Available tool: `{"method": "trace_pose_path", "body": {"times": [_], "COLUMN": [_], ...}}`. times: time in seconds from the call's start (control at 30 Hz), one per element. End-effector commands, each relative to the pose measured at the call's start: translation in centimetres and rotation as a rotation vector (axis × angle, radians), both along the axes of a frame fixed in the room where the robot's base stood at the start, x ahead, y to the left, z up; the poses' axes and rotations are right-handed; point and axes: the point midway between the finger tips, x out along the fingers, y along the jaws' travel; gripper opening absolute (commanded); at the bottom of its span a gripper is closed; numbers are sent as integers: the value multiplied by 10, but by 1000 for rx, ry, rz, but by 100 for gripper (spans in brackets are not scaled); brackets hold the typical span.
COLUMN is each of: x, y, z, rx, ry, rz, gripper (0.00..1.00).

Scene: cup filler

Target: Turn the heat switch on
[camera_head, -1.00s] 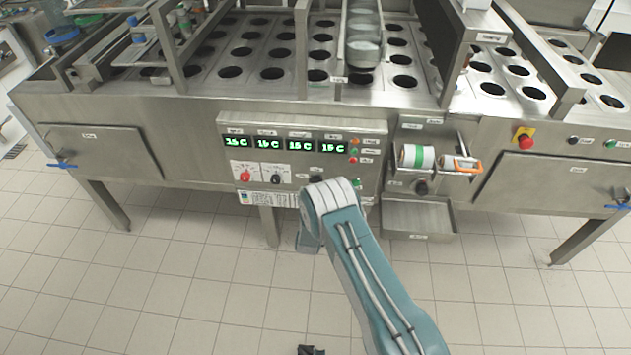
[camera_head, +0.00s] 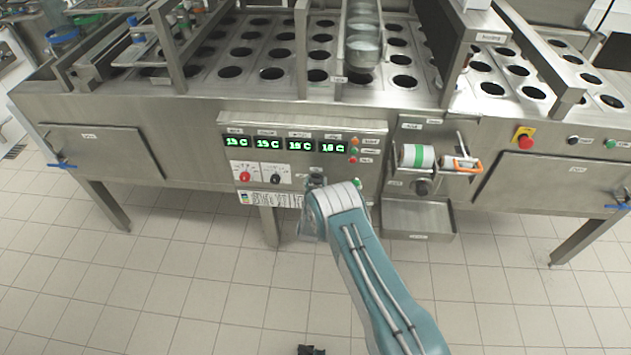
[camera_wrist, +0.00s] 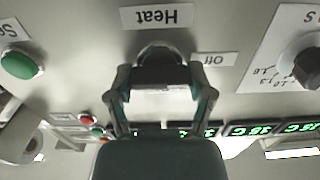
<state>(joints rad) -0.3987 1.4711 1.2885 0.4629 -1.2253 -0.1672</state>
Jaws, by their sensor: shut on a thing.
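The heat switch (camera_wrist: 160,52) is a round knob under an upside-down "Heat" label (camera_wrist: 157,16) in the wrist view, with an "Off" label (camera_wrist: 214,60) beside it. My gripper (camera_wrist: 160,78) is at the knob with its two fingers around it, shut on it. The fingers hide most of the knob, so its turn angle is hard to tell. In the head view, my gripper (camera_head: 316,181) is at the lower right of the control panel (camera_head: 225,160), partly hidden by my arm, and the switch itself cannot be made out.
Green number displays (camera_head: 285,144) sit above a red switch (camera_head: 244,176) and a black knob (camera_head: 276,171). Several small buttons (camera_head: 353,151) are at the panel's right. A green button (camera_wrist: 22,64) shows in the wrist view. A roll holder (camera_head: 438,158) juts out to the right.

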Motion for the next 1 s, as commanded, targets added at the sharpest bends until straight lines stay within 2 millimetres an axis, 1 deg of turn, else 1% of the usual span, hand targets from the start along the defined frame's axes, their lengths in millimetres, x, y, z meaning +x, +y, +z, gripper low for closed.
{"method": "trace_pose_path", "body": {"times": [0.27,0.47,1.0], "x": [1,1,2], "y": [1,1,-2], "z": [1,2,1], "rx": [42,152,648], "ry": [-3,-8,-26], "rz": [2,2,2], "gripper": [21,21,21]}}
